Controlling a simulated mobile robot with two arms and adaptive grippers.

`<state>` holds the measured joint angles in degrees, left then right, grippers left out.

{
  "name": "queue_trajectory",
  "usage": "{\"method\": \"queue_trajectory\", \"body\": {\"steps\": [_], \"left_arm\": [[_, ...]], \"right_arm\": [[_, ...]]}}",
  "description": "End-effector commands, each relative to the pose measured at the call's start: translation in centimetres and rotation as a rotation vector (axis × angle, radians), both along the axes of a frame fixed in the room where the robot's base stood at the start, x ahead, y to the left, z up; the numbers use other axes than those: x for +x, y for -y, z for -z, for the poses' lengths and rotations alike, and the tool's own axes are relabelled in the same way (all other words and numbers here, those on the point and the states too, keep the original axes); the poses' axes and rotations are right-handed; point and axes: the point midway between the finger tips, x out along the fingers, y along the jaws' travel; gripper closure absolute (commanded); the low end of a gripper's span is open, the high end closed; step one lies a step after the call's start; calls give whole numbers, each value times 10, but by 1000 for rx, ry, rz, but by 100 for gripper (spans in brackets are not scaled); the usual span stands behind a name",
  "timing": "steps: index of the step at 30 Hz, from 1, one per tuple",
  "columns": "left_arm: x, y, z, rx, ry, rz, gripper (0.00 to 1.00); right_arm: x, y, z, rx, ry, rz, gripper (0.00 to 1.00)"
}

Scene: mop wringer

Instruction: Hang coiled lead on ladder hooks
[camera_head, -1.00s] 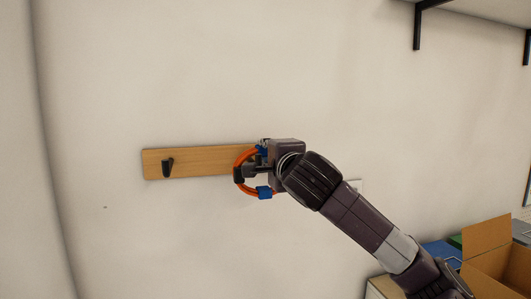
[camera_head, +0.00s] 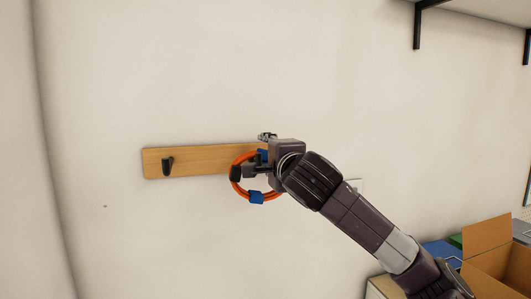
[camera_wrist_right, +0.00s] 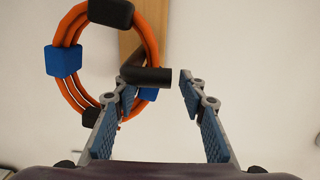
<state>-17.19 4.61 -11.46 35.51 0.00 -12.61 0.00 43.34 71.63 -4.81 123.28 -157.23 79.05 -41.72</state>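The coiled lead (camera_head: 240,190) is an orange ring with blue and black bands. It hangs at the right end of a wooden board (camera_head: 210,161) on the wall. In the right wrist view the lead (camera_wrist_right: 75,88) appears looped over a black hook (camera_wrist_right: 148,76), its strands passing behind the upturned hook end. In the head view my right gripper (camera_head: 262,152) hides that hook. My left gripper is out of view.
A second black hook (camera_head: 168,166) on the board's left end is empty. An open cardboard box (camera_head: 490,262) stands at lower right. A shelf bracket (camera_head: 418,25) is at upper right. The wall left of and below the board is clear.

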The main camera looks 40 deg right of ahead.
Motion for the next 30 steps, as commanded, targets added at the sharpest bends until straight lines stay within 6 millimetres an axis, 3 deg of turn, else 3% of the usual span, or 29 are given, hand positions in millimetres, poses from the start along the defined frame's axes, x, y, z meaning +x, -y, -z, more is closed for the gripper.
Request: {"method": "queue_trajectory", "body": {"steps": [7,22,30], "left_arm": [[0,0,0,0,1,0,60],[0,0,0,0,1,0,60],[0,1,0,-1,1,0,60]], "right_arm": [[-14,-7,-1,-4,0,0,63],[-90,-50,-3,-1,4,-2,63],[-105,-58,-3,0,1,0,63]]}}
